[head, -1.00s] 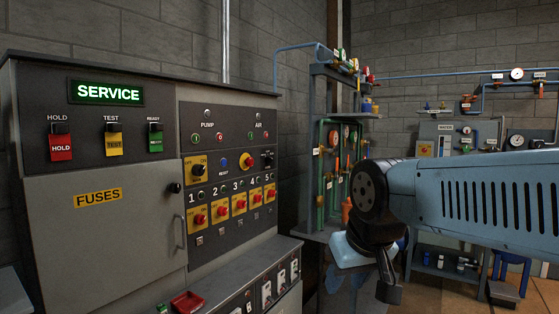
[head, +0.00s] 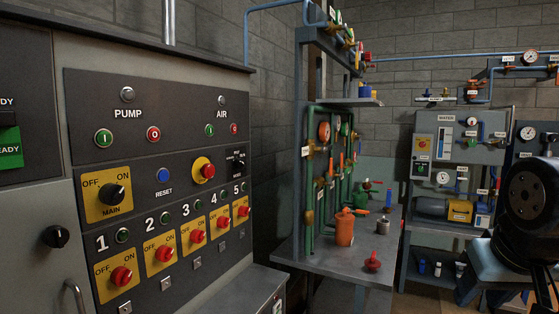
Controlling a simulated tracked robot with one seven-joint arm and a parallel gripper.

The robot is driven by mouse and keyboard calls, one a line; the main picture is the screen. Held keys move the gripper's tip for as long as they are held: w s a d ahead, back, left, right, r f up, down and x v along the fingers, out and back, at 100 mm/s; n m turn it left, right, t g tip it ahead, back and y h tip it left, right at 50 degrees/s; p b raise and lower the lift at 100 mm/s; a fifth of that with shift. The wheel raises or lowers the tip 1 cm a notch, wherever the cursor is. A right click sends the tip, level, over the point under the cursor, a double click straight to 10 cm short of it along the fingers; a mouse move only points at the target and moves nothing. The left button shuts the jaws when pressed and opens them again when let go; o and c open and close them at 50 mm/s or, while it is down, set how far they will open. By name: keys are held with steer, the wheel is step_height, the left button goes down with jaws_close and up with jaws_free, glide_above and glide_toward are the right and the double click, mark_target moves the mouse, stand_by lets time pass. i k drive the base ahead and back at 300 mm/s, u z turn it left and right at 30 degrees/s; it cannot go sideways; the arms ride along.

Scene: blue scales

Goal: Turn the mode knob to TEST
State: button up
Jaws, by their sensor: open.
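The mode knob (head: 239,161) appears to be the small black knob with tiny white labels at the upper right of the dark control panel (head: 150,215), seen at a steep angle. Its labels and pointer are too small to read, so its setting cannot be told. It is right of a red mushroom button on a yellow disc (head: 206,170). My gripper is out of view; only a dark, rounded joint of my arm shows at the right edge, well apart from the panel.
The black MAIN knob (head: 113,194) and a row of red breaker knobs (head: 163,254) share the panel. A grey ledge (head: 240,292) juts out below. To the right is a workbench (head: 335,263) with an orange can (head: 345,227) and valves behind.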

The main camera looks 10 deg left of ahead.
mark_target(239, 163)
steer(key=u, duration=0.3)
steer(key=i, duration=1)
steer(key=u, duration=0.85)
steer(key=k, duration=0.8)
steer(key=u, duration=0.15)
steer(key=i, duration=0.85)
steer(key=z, duration=0.1)
